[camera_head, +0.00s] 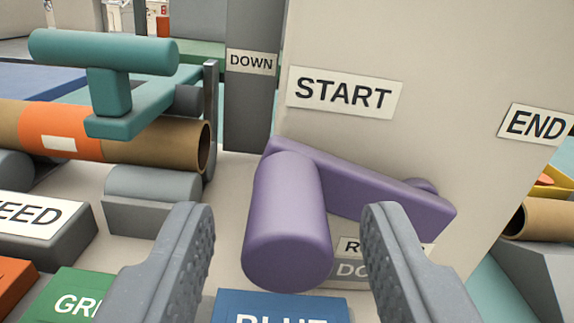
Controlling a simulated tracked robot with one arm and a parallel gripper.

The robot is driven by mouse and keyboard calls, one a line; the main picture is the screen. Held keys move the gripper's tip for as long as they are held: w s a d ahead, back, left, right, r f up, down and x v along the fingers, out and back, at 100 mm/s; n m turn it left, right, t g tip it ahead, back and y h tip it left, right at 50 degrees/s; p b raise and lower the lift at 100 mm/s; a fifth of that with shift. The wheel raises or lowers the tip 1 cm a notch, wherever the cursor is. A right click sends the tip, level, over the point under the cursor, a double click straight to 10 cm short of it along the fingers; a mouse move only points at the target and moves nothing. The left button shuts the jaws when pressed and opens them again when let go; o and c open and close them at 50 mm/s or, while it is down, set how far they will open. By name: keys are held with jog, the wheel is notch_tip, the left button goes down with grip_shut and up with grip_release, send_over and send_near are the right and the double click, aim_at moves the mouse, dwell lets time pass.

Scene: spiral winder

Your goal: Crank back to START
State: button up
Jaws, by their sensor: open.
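A purple crank with a thick cylindrical handle (287,225) sits on the front of a beige panel (440,70). Its arm (370,195) slopes from the handle at upper left down to the right. A white START label (345,93) is on the panel above the crank. A white END label (537,124) is at the panel's right side. My gripper (288,230) is open, one finger on each side of the handle in the picture. I cannot tell how far the fingertips are from the handle. The lower panel label is partly hidden by the crank.
A cardboard tube (150,140) with an orange band lies on grey rollers at left, below a teal T-handle (105,60). A grey DOWN post (250,100) stands behind. Green (75,295) and blue (280,308) labelled blocks lie in front. Another tube (545,218) is at right.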

jog(key=shift+w, duration=0.6)
grip_shut()
jog(key=shift+r+p, duration=0.15)
jog(key=shift+p, duration=0.15)
jog(key=shift+r+p, duration=0.25)
jog(key=shift+p, duration=0.6)
jog(key=shift+m+p, duration=0.3)
jog(key=shift+p, duration=0.05)
jog(key=shift+f, duration=0.15)
